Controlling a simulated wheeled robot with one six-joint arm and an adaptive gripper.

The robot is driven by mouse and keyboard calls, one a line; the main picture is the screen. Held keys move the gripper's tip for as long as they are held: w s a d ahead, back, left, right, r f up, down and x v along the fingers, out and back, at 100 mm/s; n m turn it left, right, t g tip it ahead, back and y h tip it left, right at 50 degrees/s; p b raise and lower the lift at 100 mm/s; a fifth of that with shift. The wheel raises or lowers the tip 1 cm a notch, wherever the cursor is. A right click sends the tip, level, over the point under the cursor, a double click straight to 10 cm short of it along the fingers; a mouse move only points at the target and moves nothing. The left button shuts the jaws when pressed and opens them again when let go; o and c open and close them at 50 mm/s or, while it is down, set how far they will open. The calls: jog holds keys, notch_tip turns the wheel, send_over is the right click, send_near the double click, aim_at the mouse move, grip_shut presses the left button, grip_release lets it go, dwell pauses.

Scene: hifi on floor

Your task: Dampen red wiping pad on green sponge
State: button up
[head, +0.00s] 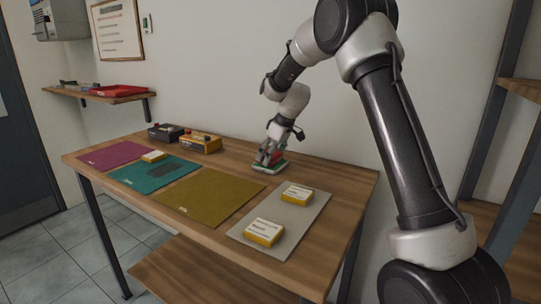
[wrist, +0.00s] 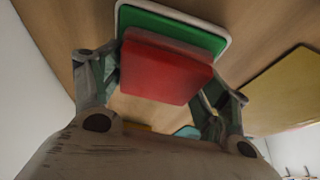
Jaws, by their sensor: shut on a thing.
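The red wiping pad (wrist: 165,70) is between the fingers of my gripper (wrist: 160,95) in the wrist view, and the gripper is shut on it. The green sponge (wrist: 185,30) lies in a pale tray (wrist: 225,48) on the table, directly at the pad. Pad and sponge overlap in the view; I cannot tell if they touch. In the head view my gripper (head: 270,155) is low over the green sponge (head: 273,168) near the table's back edge, and hides most of the pad.
The wooden table (head: 330,180) bears purple (head: 112,155), teal (head: 130,178) and olive (head: 210,198) mats. A grey mat (head: 262,225) holds two yellow-and-white blocks (head: 265,232). A dark box (head: 165,132) and a yellow box (head: 200,143) stand left of my gripper. Bare wood lies right of the sponge.

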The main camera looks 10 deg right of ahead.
jog(key=shift+f, duration=0.1)
jog(key=shift+r, duration=3.55)
